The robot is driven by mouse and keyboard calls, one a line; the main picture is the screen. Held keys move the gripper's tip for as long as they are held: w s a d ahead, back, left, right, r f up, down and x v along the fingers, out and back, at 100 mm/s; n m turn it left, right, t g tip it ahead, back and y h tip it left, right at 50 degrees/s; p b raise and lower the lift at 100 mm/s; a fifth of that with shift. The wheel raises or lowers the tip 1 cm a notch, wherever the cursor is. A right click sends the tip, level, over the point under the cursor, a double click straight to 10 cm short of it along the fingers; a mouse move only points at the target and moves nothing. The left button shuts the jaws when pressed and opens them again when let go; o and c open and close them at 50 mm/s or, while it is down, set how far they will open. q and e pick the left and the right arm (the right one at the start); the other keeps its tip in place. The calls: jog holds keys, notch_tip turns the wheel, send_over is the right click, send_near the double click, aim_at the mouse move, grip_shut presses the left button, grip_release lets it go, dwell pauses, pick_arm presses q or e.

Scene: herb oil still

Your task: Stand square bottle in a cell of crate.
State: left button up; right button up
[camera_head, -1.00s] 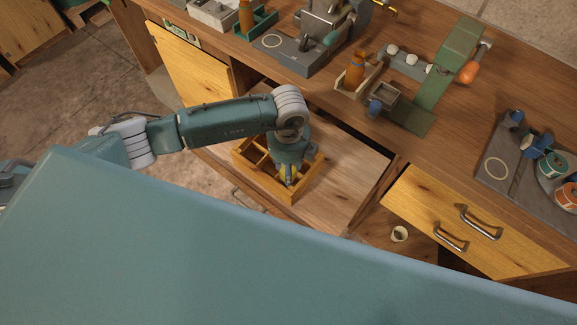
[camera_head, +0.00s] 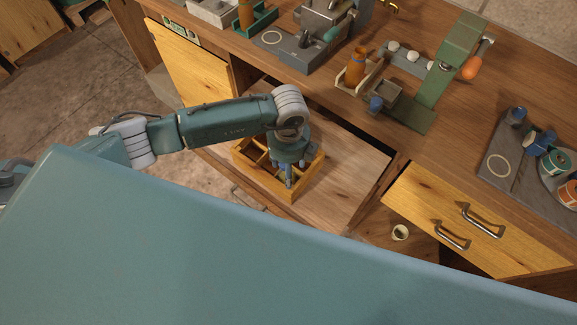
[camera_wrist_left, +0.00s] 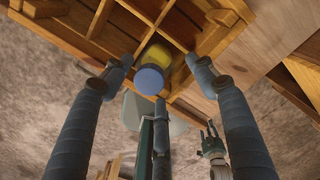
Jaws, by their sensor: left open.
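The crate (camera_head: 262,183) is a wooden box with dividers. It sits on the pale wooden board below the bench, and its cells also show in the left wrist view (camera_wrist_left: 213,42). My left gripper (camera_head: 287,180) points down over its right part. In the left wrist view its fingers (camera_wrist_left: 160,90) are spread around a blue cap (camera_wrist_left: 149,80) with a yellow body (camera_wrist_left: 182,70) behind it. This looks like the square bottle, within a crate cell. Its base is hidden. A small, distant gripper (camera_wrist_left: 208,130), probably my right one, shows in the left wrist view.
The board (camera_head: 345,175) right of the crate is bare. On the bench are an orange bottle (camera_head: 357,62) and a green press-like stand (camera_head: 455,60).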

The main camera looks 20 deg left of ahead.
pick_arm(q)
jog(key=shift+r, duration=0.2)
notch_tip(320, 180, up, 13)
jog(key=b, duration=0.1)
jog(key=shift+f, duration=0.1)
dwell(0.5)
